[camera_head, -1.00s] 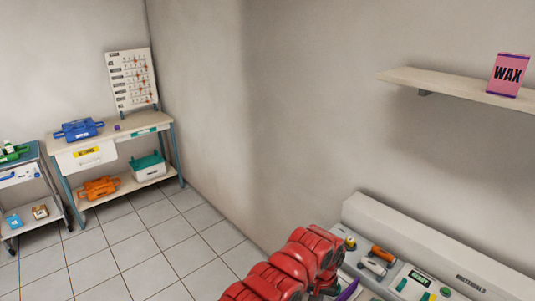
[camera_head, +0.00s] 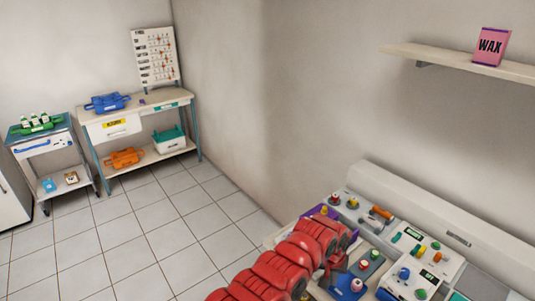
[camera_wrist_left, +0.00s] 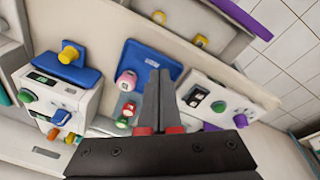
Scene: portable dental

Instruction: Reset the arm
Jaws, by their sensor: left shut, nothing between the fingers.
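My left arm (camera_head: 290,262) is red and comes in from the bottom of the head view, reaching over the workbench. My left gripper (camera_wrist_left: 159,78) shows in the left wrist view with its two dark fingers together and nothing between them. In the head view the gripper is partly hidden by the arm. My right gripper is in neither view.
The bench holds white control boxes (camera_head: 405,283) with coloured knobs. A wall shelf (camera_head: 450,61) bears a pink WAX box (camera_head: 491,46). A side table (camera_head: 140,115) with a blue case (camera_head: 107,102) and a trolley (camera_head: 40,145) stand at the left. Tiled floor (camera_head: 130,220) between is clear.

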